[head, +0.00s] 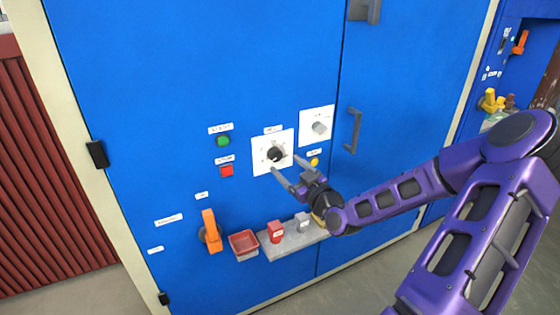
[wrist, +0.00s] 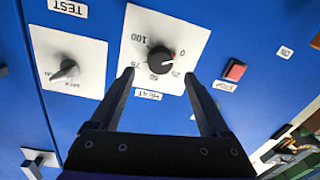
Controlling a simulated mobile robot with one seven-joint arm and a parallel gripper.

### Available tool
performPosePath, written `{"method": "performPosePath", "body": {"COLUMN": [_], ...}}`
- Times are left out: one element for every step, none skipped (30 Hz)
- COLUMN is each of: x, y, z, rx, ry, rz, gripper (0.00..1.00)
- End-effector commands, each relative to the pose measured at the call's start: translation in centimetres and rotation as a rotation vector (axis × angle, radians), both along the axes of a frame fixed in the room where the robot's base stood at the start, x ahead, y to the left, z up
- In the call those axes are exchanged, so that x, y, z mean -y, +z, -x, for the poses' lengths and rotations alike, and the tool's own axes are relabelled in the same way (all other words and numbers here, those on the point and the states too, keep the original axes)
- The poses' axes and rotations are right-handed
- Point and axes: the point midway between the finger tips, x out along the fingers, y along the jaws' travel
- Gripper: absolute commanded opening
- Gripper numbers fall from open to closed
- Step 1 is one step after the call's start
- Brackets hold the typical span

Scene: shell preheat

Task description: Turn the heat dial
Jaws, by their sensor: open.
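The heat dial is a round black knob (head: 275,154) on a white square plate (head: 259,165) on the blue cabinet front. In the wrist view the knob (wrist: 160,60) sits on its numbered plate above an upside-down label that reads HEAT. A pale and red mark on the knob's right side points near the 0. My gripper (head: 285,164) is open in front of the plate, just below and right of the knob in the head view. In the wrist view its two fingers (wrist: 159,76) are on either side of the knob, apart from it, with nothing between them.
A second plate with a grey knob (head: 319,127) is right of the dial. Green (head: 223,141) and red (head: 226,171) buttons are on its left, a yellow button (head: 314,162) lower right. Below are an orange handle (head: 210,231), red tray (head: 243,244) and grey shelf (head: 290,243).

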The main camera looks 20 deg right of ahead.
Motion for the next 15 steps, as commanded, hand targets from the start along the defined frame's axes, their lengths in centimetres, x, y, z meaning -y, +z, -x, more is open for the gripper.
{"method": "performPosePath", "body": {"x": [-0.2,-0.3,-0.3,-0.3,-0.4,-0.4,-0.4,-0.4,-0.4,-0.5,-0.5,-0.5,-0.5,-0.5,-0.5], "y": [0.0,0.0,0.0,0.0,0.0,0.0,0.0,0.0,0.0,0.0,0.0,0.0,0.0,0.0,0.0], "z": [-1.0,-1.6,-2.2,-2.6,-3.0,-3.4,-3.7,-4.0,-4.2,-4.4,-4.5,-4.6,-4.7,-4.7,-4.7], "rx": [0.001,0.002,0.001,0.001,0.001,0.001,0.001,0.0,0.0,0.0,0.0,0.0,0.0,0.0,-0.001], "ry": [0.002,0.003,0.001,0.001,0.001,0.001,0.0,0.0,0.0,0.0,0.0,0.0,0.001,0.001,0.001], "rz": [-0.001,-0.002,-0.003,-0.002,-0.001,0.0,0.0,-0.001,-0.001,-0.001,-0.001,-0.001,-0.001,-0.001,0.0], "gripper": [0.8,0.8,0.8,0.8,0.8,0.8,0.8,0.8,0.8,0.8,0.8,0.8,0.8,0.8,0.8]}}
